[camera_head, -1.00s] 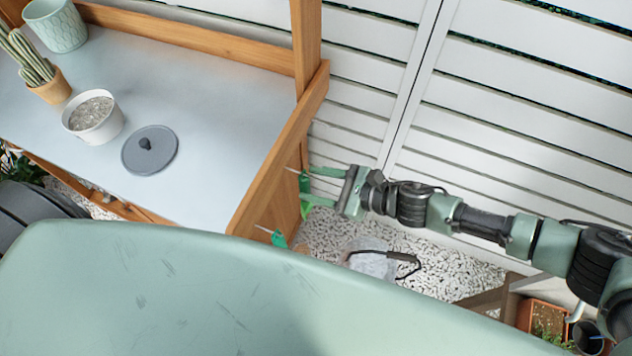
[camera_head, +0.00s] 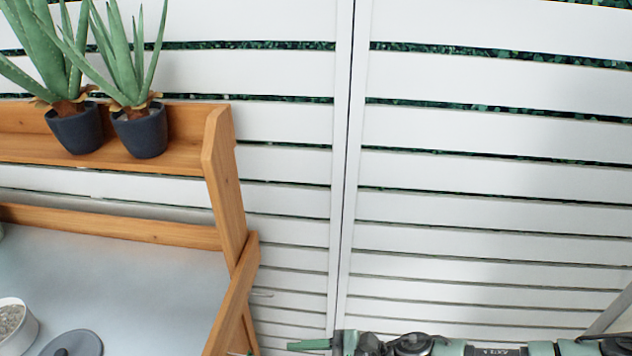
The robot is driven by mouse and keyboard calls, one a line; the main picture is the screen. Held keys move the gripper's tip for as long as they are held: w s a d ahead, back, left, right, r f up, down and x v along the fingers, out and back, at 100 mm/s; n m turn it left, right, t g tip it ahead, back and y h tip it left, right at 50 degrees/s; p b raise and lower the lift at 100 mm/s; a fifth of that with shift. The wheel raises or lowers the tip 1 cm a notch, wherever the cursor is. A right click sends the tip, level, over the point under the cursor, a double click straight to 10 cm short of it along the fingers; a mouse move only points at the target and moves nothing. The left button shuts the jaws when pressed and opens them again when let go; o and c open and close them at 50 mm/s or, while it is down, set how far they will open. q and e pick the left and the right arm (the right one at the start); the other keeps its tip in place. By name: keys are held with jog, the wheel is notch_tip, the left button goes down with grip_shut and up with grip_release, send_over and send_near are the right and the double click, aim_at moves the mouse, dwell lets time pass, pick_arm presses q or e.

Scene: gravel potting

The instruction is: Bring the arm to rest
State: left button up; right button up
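My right gripper (camera_head: 308,347) is at the bottom edge of the head view, its arm coming in from the right. One green finger shows at the upper end of its palm, and the lower part is cut off by the frame. It looks open, and I see nothing held in it. It is just to the right of the wooden bench's end post. My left gripper is not in view.
The wooden potting bench (camera_head: 243,270) with its grey top (camera_head: 130,280) is at lower left. A bowl of gravel (camera_head: 14,322) and a grey lid (camera_head: 72,345) are on it. Two dark aloe pots (camera_head: 140,132) stand on the upper shelf. A white slatted wall (camera_head: 480,150) fills the back.

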jog(key=w+a+r+m+t, duration=0.1)
jog(key=a+r+m+t, duration=0.3)
jog(key=m, duration=0.6)
jog(key=w+a+r+m+t, duration=0.1)
jog(key=a+r+m+t, duration=0.2)
jog(key=r+m, duration=0.45)
jog(key=s+d+f+m+h, duration=0.1)
jog(key=d+f+m+h, duration=0.35)
jog(key=d+m, duration=0.7)
jog(key=s+d+f+m+h, duration=0.1)
jog(key=d+f+m+h, duration=0.35)
jog(key=d+m, duration=0.7)
jog(key=s+d+f+m+g+h, duration=0.2)
jog(key=s+d+m, duration=0.4)
jog(key=s, duration=0.1)
jog(key=s+d+f+m+g+h, duration=0.2)
jog(key=s+d+f+m+g, duration=0.1)
jog(key=s+d+m, duration=0.3)
jog(key=s+f+g, duration=0.1)
jog(key=s+f, duration=0.2)
jog(key=f, duration=2.4)
jog(key=s+d+f+g, duration=0.1)
jog(key=s+d+f, duration=0.1)
jog(key=s+f, duration=1.3)
jog(key=shift+s+f+m, duration=0.25)
jog(key=shift+s+m, duration=0.1)
jog(key=shift+s, duration=0.4)
